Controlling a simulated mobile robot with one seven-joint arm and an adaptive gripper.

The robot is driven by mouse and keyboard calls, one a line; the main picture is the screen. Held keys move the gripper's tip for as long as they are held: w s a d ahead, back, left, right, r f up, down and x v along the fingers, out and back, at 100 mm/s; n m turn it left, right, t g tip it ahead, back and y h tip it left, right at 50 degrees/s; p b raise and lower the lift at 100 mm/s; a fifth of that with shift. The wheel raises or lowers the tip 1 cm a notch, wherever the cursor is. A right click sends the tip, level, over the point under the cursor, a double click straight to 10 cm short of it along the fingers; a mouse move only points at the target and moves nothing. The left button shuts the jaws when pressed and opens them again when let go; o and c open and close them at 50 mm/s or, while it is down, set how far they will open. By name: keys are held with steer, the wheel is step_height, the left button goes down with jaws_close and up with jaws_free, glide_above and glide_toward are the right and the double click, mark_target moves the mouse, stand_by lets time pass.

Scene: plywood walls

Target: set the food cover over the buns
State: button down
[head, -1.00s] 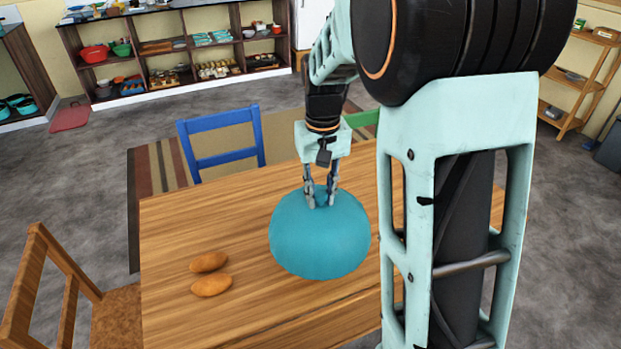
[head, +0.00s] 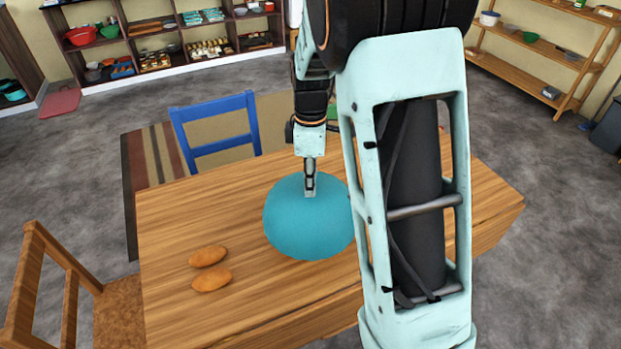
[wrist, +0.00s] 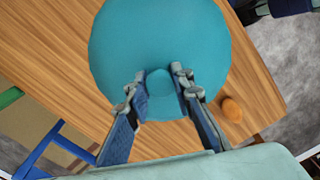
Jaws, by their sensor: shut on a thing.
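Two orange-brown buns (head: 209,257) (head: 211,279) lie close together on the wooden table, near its left side. The food cover (head: 292,228) is a teal dome, to the right of the buns and apart from them. My gripper (head: 310,190) comes down from above and is shut on the knob at the top of the cover. In the wrist view the fingers (wrist: 160,82) stand on both sides of the teal knob on the cover (wrist: 155,35). One bun (wrist: 231,109) shows there beside the dome. The cover's height above the table is hard to tell.
The wooden table (head: 180,215) is bare around the buns. A blue chair (head: 215,135) stands behind it and a wooden chair (head: 60,280) at its left. My arm hides part of the table's right side.

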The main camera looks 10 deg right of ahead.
steer(key=shift+f+n, duration=0.2)
steer(key=shift+n, duration=0.2)
steer(key=shift+w+f+b, duration=0.1)
steer(key=shift+f+b, duration=1.15)
steer(key=shift+f, duration=0.55)
steer(key=shift+f+b, duration=0.4)
steer(key=shift+f+b, duration=0.75)
steer(key=shift+f, duration=0.2)
steer(key=shift+f+b, duration=0.4)
steer(key=shift+f, duration=0.3)
steer(key=shift+f+b, duration=0.2)
steer(key=shift+b, duration=0.1)
steer(key=shift+f, duration=0.15)
